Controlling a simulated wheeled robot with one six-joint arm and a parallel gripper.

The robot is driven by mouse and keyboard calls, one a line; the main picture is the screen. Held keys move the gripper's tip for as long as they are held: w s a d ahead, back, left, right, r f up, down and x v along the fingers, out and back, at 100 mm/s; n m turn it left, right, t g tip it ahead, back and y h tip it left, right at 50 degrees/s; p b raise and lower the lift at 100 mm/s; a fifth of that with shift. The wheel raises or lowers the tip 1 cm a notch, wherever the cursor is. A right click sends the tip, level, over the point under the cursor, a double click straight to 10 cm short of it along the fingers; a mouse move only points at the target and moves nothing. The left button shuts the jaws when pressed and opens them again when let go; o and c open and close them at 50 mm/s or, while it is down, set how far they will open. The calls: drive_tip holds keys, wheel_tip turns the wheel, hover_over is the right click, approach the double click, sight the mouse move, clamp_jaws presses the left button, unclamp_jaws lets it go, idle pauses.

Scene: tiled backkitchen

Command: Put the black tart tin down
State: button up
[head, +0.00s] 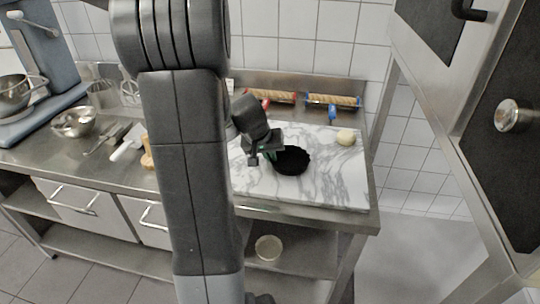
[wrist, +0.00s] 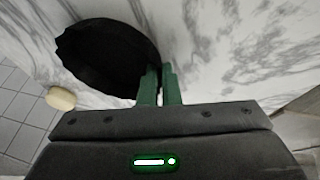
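The black tart tin (head: 291,160) is a dark, fluted round dish over the marble slab (head: 325,189). In the wrist view the tin (wrist: 105,55) extends to the upper left of the fingers. My gripper (head: 266,157) is at the tin's left side in the head view. Its green fingers (wrist: 159,84) are nearly together in the wrist view, with the tin's rim pinched between them. Whether the tin's underside touches the marble cannot be told.
A pale dough ball (head: 346,137) sits on the slab behind and right of the tin. Rolling pins (head: 333,100) lie at the back edge. Bowls (head: 73,122) and utensils are on the steel counter at left. Bare marble lies in front and to the right.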

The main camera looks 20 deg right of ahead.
drive_tip(key=o, duration=0.4)
drive_tip(key=shift+r+p, duration=0.2)
drive_tip(key=shift+p, duration=0.1)
drive_tip(key=v, duration=1.2)
